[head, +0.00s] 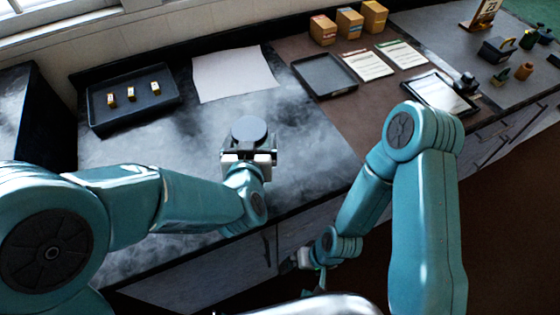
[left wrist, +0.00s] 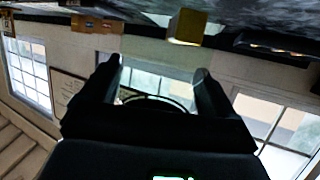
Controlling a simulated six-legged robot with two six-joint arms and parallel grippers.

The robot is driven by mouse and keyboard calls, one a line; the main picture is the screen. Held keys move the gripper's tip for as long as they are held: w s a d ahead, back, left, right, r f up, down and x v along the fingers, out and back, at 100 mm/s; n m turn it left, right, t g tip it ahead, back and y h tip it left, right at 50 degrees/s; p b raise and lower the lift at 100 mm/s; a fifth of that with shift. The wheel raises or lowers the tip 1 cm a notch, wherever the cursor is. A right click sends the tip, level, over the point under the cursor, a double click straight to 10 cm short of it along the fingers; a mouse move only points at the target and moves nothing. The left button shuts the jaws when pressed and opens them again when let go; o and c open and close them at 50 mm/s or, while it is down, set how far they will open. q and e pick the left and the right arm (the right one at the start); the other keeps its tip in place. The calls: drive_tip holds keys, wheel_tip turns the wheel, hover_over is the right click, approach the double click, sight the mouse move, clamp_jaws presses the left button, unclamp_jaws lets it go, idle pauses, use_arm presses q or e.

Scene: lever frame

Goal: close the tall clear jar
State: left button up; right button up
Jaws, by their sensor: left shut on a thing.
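A round blue-grey lid (head: 249,130) shows at the tips of my left gripper (head: 249,150), above the dark counter. My left gripper is shut on it. In the left wrist view my left gripper's two dark fingers (left wrist: 157,80) stand apart, with a thin dark curved edge between them. I cannot make out the tall clear jar in either view; it may be hidden under the lid and gripper. My right gripper (head: 293,263) hangs low in front of the counter, small and dark, its fingers unclear.
A black tray (head: 125,118) with three small blocks lies at the left, beside a white sheet (head: 233,73). An empty dark tray (head: 323,74), papers (head: 368,64), a tablet (head: 438,92) and three boxes (head: 349,23) are further right. The counter right of my left gripper is clear.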

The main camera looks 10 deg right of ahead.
use_arm(q)
drive_tip(key=w+d+r+m+g+h, duration=0.1)
drive_tip(key=w+d+r+m+h, duration=0.1)
drive_tip(key=r, duration=0.5)
drive_tip(key=w+d+r+m+g+h+b, duration=0.1)
drive_tip(key=d+r, duration=0.3)
drive_tip(key=r, duration=0.4)
drive_tip(key=shift+w+d+m+h, duration=0.2)
drive_tip(key=shift+w+m+h, duration=0.3)
drive_tip(key=shift+h, duration=0.2)
drive_tip(key=shift+f, duration=0.1)
wheel_tip(320, 180, down, 16)
drive_tip(key=b, duration=1.1)
drive_tip(key=shift+b, duration=0.3)
